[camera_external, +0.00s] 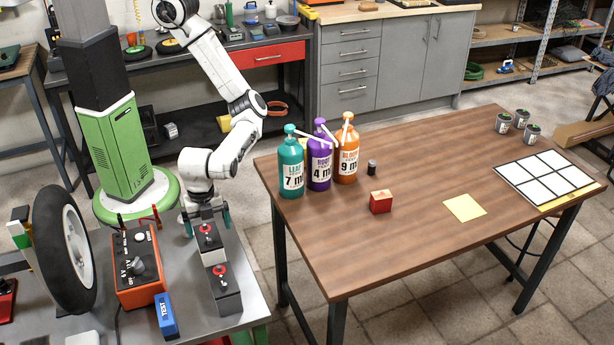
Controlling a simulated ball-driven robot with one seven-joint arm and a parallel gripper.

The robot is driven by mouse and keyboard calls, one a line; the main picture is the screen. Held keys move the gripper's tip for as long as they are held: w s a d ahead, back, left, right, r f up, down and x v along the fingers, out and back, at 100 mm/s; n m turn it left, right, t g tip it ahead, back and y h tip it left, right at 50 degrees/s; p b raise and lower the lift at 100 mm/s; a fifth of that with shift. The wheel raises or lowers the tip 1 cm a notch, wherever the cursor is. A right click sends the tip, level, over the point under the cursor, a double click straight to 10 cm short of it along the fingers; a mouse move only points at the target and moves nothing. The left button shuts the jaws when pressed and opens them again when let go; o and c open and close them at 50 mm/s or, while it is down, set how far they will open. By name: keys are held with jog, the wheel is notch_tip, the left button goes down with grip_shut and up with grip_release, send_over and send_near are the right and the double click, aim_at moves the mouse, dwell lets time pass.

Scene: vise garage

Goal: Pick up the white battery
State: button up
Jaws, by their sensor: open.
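Two box-shaped batteries with dark tops and red knobs stand one behind the other on the grey metal bench at the lower left. The rear one (214,257) has a pale, whitish front face and looks like the white battery. The front one (228,303) has a dark front face. My gripper (207,228) points down over the rear battery. Its teal-tipped fingers are apart, one to the left and one to the right of this battery's top. Whether they touch it I cannot tell. The hand hides the battery's back part.
On the bench (252,292), an orange charger box (138,265), a blue tester (166,314) and a wheel (65,250) stand left of the batteries. The wooden table (400,255) on the right holds pump bottles (318,165) and a red block (381,201).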

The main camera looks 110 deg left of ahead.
aim_at(208, 236)
jog(key=shift+s+d+f+p, duration=0.1)
jog(key=shift+d+f+p, duration=0.1)
jog(key=shift+f, duration=1.45)
jog(key=shift+d+f+p, duration=0.1)
jog(key=shift+d+f, duration=0.05)
jog(key=shift+f, duration=1.5)
jog(key=shift+c, duration=0.5)
jog(key=shift+r, duration=0.1)
grip_shut()
